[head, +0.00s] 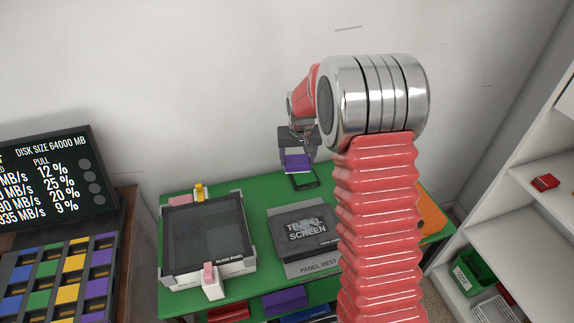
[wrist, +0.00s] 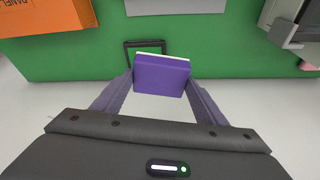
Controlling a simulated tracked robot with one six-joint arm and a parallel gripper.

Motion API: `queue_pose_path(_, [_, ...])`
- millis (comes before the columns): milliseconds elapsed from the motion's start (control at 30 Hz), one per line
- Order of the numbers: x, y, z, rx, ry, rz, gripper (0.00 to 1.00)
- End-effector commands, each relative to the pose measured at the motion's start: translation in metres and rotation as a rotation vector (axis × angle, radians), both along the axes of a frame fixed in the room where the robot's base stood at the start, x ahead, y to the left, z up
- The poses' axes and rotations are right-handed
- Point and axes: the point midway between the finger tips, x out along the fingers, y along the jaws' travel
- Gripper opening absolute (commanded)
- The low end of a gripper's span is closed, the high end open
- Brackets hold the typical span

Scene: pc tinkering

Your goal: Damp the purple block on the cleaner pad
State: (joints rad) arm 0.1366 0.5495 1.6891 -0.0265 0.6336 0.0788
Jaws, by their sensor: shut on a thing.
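My gripper (head: 298,146) is shut on the purple block (head: 297,162) and holds it above the back part of the green table. In the wrist view the purple block (wrist: 161,78) sits between the two fingers of my gripper (wrist: 158,88), tilted, with a pale strip along its far edge. A dark square frame (head: 306,183) lies on the table just under and beside the block. In the wrist view this frame (wrist: 127,53) is partly hidden by the block, and green shows inside it. I cannot tell whether it is the cleaner pad; no label shows.
A glass panel (head: 203,235) lies on a white unit with clips at the left. A dark screen (head: 304,230) lies on the grey panel rest (head: 312,266). An orange panel (head: 430,214) is at the right. A monitor (head: 45,175) and a block rack (head: 65,275) stand far left.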

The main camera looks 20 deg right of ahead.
Motion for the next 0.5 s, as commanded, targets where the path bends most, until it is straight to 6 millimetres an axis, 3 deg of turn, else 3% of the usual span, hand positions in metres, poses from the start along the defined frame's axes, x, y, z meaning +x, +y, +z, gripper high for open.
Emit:
queue_pose_path(200, [0.023, -0.034, -0.017, 0.000, 0.000, -0.062, 0.48])
queue_pose_path(500, [0.028, -0.042, -0.020, 0.000, -0.001, -0.078, 0.48])
